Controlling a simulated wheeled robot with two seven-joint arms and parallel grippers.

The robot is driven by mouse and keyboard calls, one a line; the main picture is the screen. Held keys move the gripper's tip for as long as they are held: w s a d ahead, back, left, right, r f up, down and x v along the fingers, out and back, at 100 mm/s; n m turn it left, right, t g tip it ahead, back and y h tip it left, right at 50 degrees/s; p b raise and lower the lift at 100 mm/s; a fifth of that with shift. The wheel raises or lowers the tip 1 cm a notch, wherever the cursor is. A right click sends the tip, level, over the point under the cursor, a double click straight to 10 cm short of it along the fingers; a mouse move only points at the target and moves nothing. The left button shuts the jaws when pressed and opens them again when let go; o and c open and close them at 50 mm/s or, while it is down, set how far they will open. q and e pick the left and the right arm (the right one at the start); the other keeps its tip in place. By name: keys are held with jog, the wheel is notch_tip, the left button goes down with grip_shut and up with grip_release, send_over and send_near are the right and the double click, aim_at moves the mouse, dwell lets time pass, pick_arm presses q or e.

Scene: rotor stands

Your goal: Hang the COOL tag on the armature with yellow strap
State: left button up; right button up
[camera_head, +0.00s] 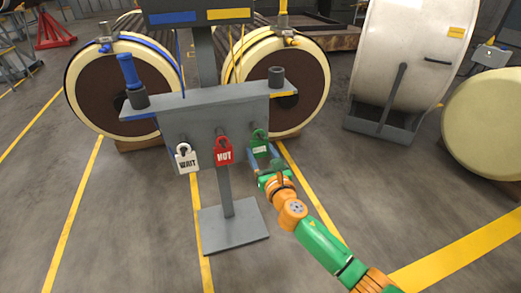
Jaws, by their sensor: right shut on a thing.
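The green COOL tag (260,143) is at the right of the grey stand's board, its lettering too small to read surely. My right gripper (264,163) is shut on its lower part; whether the tag still rests on its peg cannot be told. The armature with yellow strap (318,75) lies behind the stand on the right, its end partly hidden by the stand. The armature with blue strap (85,85) lies behind on the left. My left gripper is not in view.
The stand (215,112) also holds a white WAIT tag (187,159) and a red HOT tag (223,153). A blue-handled tool (128,72) stands on its shelf at left, a dark cup (276,77) at right. A large white drum (405,50) stands at right; floor around is open.

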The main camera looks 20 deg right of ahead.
aim_at(260, 146)
jog(key=s+p, duration=0.1)
jog(key=s, duration=0.1)
jog(key=s+r+p, duration=0.1)
jog(key=s, duration=0.1)
jog(key=shift+s+d+r, duration=0.1)
jog(key=shift+s+r, duration=0.05)
jog(key=shift+s+r+p, duration=0.1)
jog(key=shift+s+p, duration=0.6)
jog(key=shift+s, duration=0.5)
